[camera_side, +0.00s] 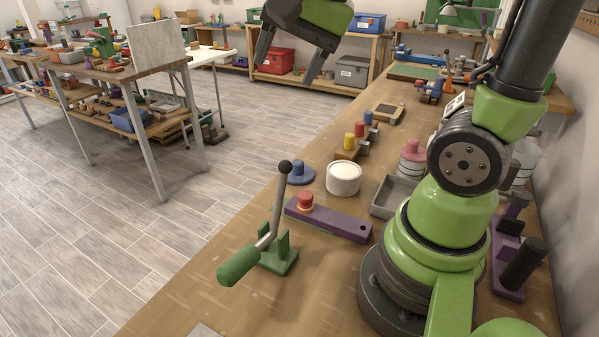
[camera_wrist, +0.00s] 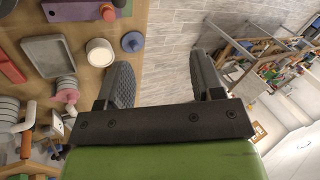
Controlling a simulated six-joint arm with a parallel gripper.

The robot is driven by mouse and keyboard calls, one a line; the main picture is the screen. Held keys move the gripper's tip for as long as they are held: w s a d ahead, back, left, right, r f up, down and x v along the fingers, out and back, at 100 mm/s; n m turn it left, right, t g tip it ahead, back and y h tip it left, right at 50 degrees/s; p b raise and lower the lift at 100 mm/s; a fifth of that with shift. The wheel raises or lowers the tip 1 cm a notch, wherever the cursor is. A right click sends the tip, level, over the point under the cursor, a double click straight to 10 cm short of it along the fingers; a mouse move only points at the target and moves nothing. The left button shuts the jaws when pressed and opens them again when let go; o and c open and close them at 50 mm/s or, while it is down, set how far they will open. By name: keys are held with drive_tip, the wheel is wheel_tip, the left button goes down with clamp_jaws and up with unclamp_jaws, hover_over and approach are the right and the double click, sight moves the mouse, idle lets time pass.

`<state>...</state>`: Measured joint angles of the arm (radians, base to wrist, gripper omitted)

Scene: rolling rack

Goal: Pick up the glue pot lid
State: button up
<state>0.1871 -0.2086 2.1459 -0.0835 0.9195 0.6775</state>
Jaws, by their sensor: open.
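A round blue lid with an upright knob (camera_side: 300,173), which looks like the glue pot lid, lies flat on the bench near its left edge. It stands just left of a round white pot (camera_side: 343,178). My gripper (camera_side: 288,74) is open and empty, high above and beyond the lid in the side view. In the wrist view my gripper's two fingers (camera_wrist: 159,64) are spread wide with floor between them. There the blue lid (camera_wrist: 132,42) shows just past the tip of the left finger, with the white pot (camera_wrist: 100,52) to its left.
A purple bar with a red knob (camera_side: 328,219) and a green-handled lever clamp (camera_side: 279,258) lie nearer the side camera. A grey tray (camera_side: 385,207) is right of the pot. Red, yellow and blue pegs (camera_side: 353,141) stand beyond. Open floor borders the bench's left edge.

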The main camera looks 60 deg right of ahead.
drive_tip(key=w+d+f+m+g, duration=0.2)
drive_tip(key=w+d+f+m, duration=0.2)
drive_tip(key=w+d+m, duration=0.15)
drive_tip(key=m+g, duration=0.3)
drive_tip(key=m, duration=1.1)
hover_over(298, 161)
wheel_tip(298, 161, down, 20)
drive_tip(key=shift+a+r, duration=0.15)
drive_tip(key=shift+r, duration=0.05)
drive_tip(key=shift+s+f, duration=0.1)
drive_tip(key=shift+f, duration=3.05)
drive_tip(key=c, duration=1)
